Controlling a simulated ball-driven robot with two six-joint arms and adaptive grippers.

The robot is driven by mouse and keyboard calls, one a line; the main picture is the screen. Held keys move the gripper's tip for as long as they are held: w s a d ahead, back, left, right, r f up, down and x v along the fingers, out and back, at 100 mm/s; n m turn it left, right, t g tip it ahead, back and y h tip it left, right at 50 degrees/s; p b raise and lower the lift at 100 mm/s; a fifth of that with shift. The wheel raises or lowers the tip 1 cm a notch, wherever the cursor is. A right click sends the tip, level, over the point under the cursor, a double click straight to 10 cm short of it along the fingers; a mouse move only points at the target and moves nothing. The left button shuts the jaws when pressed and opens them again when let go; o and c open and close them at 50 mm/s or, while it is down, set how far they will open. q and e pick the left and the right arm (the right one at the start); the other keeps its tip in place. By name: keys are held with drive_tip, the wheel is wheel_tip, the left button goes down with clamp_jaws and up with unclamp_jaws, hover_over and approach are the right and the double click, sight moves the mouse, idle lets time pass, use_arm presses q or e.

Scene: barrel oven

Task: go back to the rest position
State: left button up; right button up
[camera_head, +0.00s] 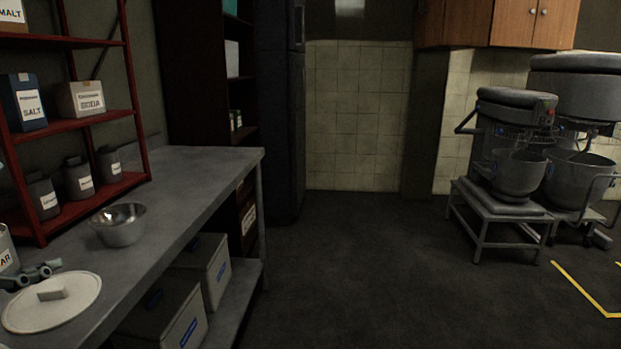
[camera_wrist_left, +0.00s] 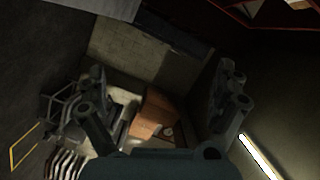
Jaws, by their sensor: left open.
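My left gripper (camera_head: 30,276) shows at the left edge of the head view, over the near end of the grey worktop (camera_head: 190,172), close to a round white lid (camera_head: 75,311). In the left wrist view its two fingers (camera_wrist_left: 162,105) are spread apart with nothing between them. That view is tilted and looks out over the room, towards the tiled wall and the wooden cabinet. My right gripper is in neither view.
A metal bowl (camera_head: 120,232) stands on the worktop beside a red shelf (camera_head: 135,100) with boxes and jars. A labelled container (camera_head: 5,258) is at the left edge. White bins (camera_head: 172,318) sit underneath. Mixers (camera_head: 515,172) stand at right; the middle floor is clear.

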use_arm(q)
drive_tip(key=s+f+n+g+y, duration=0.1)
drive_tip(key=s+f+n+g, duration=0.55)
drive_tip(key=f, duration=0.45)
drive_tip(key=s+d+f+n+g+h, duration=0.35)
drive_tip(key=s+d+f+g, duration=0.4)
drive_tip(key=s+f, duration=0.35)
drive_tip(key=s+a+f, duration=0.1)
drive_tip(key=s+f, duration=0.2)
drive_tip(key=f, duration=0.7)
drive_tip(key=s+a+f, duration=0.1)
drive_tip(key=s+f, duration=0.2)
drive_tip(key=f, duration=0.8)
drive_tip(key=s+a+f+g, duration=0.1)
drive_tip(key=s+f, duration=0.2)
drive_tip(key=f, duration=0.8)
drive_tip(key=shift+s+a+n, duration=0.15)
drive_tip(key=shift+a+n, duration=0.05)
drive_tip(key=shift+n, duration=0.1)
drive_tip(key=shift+g, duration=0.4)
drive_tip(key=s+f, duration=0.2)
drive_tip(key=s, duration=0.2)
drive_tip(key=s+f, duration=0.3)
drive_tip(key=s, duration=0.1)
drive_tip(key=s+f, duration=0.2)
drive_tip(key=s, duration=0.2)
drive_tip(key=shift+s+a+f, duration=0.15)
drive_tip(key=shift+s+f, duration=0.05)
drive_tip(key=shift+f, duration=0.1)
drive_tip(key=shift+c, duration=0.2)
